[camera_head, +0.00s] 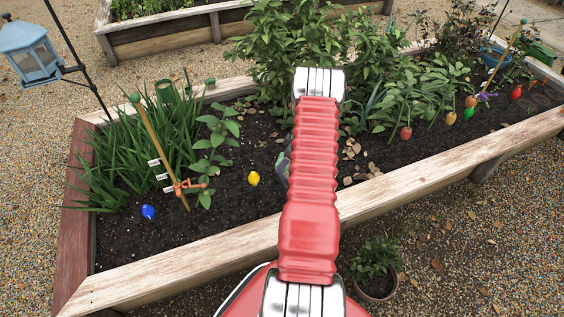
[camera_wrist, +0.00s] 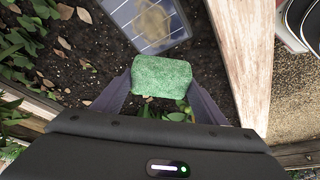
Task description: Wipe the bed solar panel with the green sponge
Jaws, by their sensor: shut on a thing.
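The green sponge (camera_wrist: 162,77) is held between the two fingers of my gripper (camera_wrist: 160,88) in the wrist view, above the dark soil. The solar panel (camera_wrist: 138,16), with a blue grid and a pale frame, lies at the top of the wrist view, beyond the sponge. A brownish smudge shows on the panel's face. The panel's upper part is cut off by the picture edge.
The raised bed's wooden rim (camera_head: 418,174) runs along the near side; it also shows right of the panel in the wrist view (camera_wrist: 246,60). Leafy plants (camera_head: 285,45) stand behind my arm. A yellow ornament (camera_head: 253,178) and a blue one (camera_head: 148,212) stand in the soil. A potted plant (camera_head: 375,260) is outside.

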